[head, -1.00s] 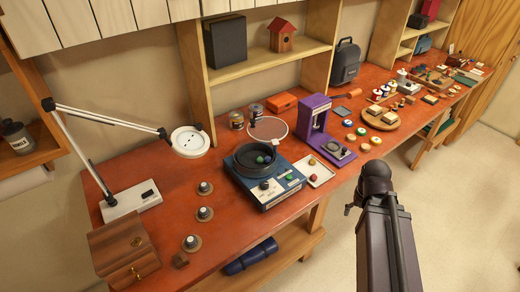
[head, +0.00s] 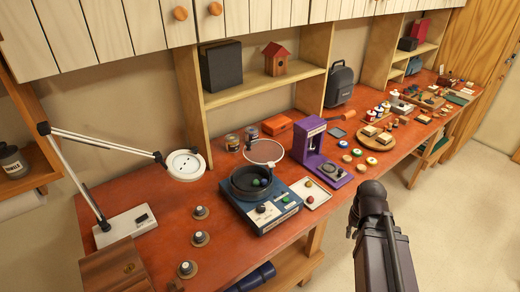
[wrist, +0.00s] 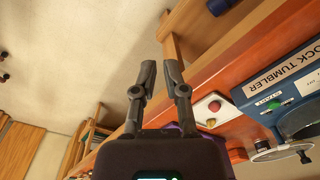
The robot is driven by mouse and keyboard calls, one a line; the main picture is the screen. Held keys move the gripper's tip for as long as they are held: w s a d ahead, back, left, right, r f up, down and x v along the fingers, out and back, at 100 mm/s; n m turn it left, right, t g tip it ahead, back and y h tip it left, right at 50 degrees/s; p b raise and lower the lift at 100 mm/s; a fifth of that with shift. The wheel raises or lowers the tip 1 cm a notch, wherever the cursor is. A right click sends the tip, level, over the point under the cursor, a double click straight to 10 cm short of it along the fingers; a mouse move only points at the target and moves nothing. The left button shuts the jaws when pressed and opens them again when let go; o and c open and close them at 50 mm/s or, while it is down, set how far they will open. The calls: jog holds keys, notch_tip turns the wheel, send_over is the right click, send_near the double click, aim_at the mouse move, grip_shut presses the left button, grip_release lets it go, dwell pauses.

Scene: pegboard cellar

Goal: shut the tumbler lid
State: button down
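The rock tumbler (head: 285,209) is a blue box with a dark round bowl (head: 236,190) on top. Its round, see-through lid (head: 264,151) stands raised behind the bowl, tilted open. Green and dark pieces lie in the bowl. In the wrist view the labelled blue front of the tumbler (wrist: 254,92) is at the right, partly cut off. My gripper (wrist: 160,70) has its two fingers apart with nothing between them. It is away from the tumbler, on the front side of the bench. In the head view my arm is at the right and its fingertips cannot be made out.
Right of the tumbler are a white tray (head: 318,206) with stones and a purple machine (head: 309,150). A white lamp (head: 185,165) hangs at the left. Three round knobs (head: 200,238) sit on the bench left of the tumbler. Open floor lies in front of the bench.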

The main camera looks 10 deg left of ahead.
jog(key=w+a+t+y+b, duration=0.1)
jog(key=w+a+y+b, duration=0.1)
jog(key=w+a, duration=0.3)
jog(key=w+a+f+y+b, duration=0.1)
jog(key=w+a+y+b, duration=0.2)
jog(key=w+a, duration=0.2)
jog(key=w+a+f+t+y+b, duration=0.1)
jog(key=w+a+y+b, duration=0.1)
jog(key=w+a, duration=0.4)
jog(key=shift+w+t+y, duration=0.3)
jog(key=shift+w+y, duration=0.4)
jog(key=shift+w, duration=0.15)
jog(key=w+a+r+m+t+y+b, duration=0.2)
jog(key=w+a+y+b, duration=0.25)
jog(key=w+a, duration=0.35)
jog(key=m+t+y+b, duration=0.2)
jog(key=y, duration=0.1)
send_near(257, 151)
jog(key=w+d+r, duration=0.2)
jog(key=d+r, duration=0.2)
jog(key=shift+s+a, duration=0.1)
jog(key=shift+a, duration=0.1)
